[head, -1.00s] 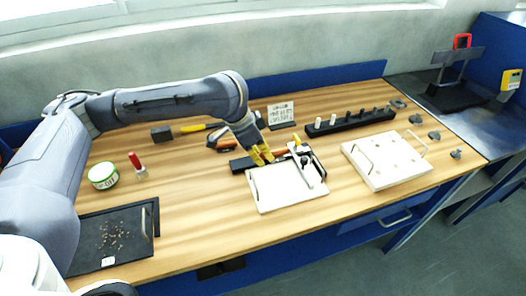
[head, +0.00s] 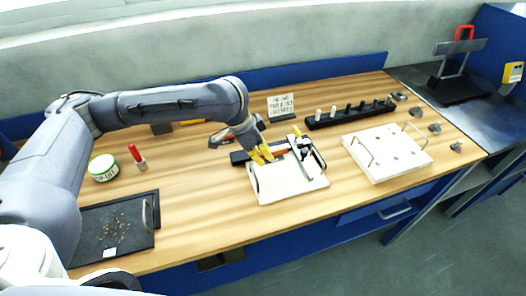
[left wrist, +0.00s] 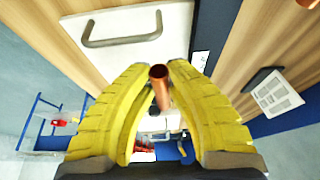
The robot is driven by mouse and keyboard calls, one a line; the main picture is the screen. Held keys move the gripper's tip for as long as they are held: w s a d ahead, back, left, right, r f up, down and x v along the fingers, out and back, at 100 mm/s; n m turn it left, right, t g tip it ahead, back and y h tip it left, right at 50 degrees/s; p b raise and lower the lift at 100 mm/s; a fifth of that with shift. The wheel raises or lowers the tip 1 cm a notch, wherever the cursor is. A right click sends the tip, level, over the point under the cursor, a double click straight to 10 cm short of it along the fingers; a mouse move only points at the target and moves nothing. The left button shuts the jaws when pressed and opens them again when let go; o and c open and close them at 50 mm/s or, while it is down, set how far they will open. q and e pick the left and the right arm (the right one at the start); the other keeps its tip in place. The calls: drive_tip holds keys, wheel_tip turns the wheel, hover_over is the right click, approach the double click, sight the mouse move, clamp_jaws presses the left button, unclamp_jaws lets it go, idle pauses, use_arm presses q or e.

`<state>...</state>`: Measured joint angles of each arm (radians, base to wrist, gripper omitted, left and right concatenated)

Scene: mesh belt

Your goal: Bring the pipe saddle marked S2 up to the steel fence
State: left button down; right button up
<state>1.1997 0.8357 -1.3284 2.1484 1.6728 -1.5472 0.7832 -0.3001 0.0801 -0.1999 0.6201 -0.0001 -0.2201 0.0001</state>
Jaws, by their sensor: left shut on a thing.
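My left gripper (head: 262,154) is low over the back edge of a white handled board (head: 290,190). In the left wrist view its yellow fingers (left wrist: 160,100) are closed around a copper-coloured tube (left wrist: 158,76), seen nearly end-on. Several small grey fittings, one of them here (head: 434,128), stand along the right side of the table. They may be pipe saddles, but no S2 mark can be read. A pale bar (head: 307,158) with a black-handled clamp lies across the white board. I cannot tell whether this is the steel fence. My right gripper is not in view.
A second white board with handles (head: 385,153) lies to the right. A black rack of pegs (head: 350,115) and a printed card (head: 281,106) stand behind. A black tray (head: 90,225), a green tin (head: 103,167) and a red-capped item (head: 137,155) are left. The front middle is clear.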

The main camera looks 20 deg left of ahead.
sight(275, 166)
use_arm(q)
drive_tip(key=shift+f, duration=2.3)
drive_tip(key=shift+w+d, duration=0.55)
drive_tip(key=shift+d, duration=0.25)
drive_tip(key=shift+w+d, duration=0.55)
drive_tip(key=shift+d, duration=0.25)
idle(1.2)
drive_tip(key=c, duration=1.3)
unclamp_jaws()
